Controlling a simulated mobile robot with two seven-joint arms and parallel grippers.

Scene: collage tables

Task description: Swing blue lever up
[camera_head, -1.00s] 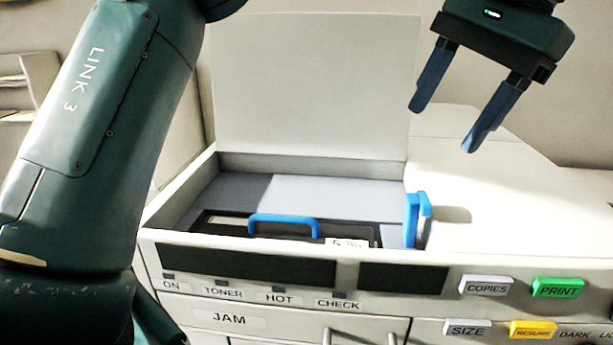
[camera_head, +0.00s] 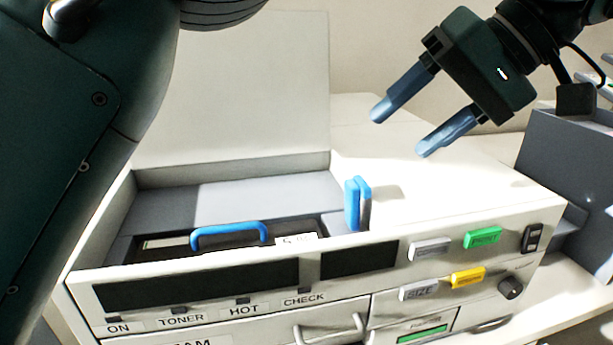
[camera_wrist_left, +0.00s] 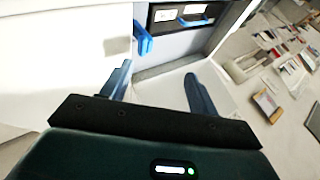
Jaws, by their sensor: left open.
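The blue lever (camera_head: 357,204) stands at the right edge of the printer's open bay, on the cream printer body. In the left wrist view the lever (camera_wrist_left: 142,40) shows beyond the fingers, near the top. My left gripper (camera_head: 401,133) is open and empty, above and right of the lever in the head view, apart from it. Its two blue-grey fingers point down and left. In the left wrist view the open fingers (camera_wrist_left: 160,86) have nothing between them. My right gripper is in neither view.
The raised lid (camera_head: 245,90) stands behind the bay. A black cartridge with a blue handle (camera_head: 228,235) lies in the bay. Front buttons include a green one (camera_head: 483,238) and a yellow one (camera_head: 467,278). A dark grey container (camera_head: 570,160) stands at the right.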

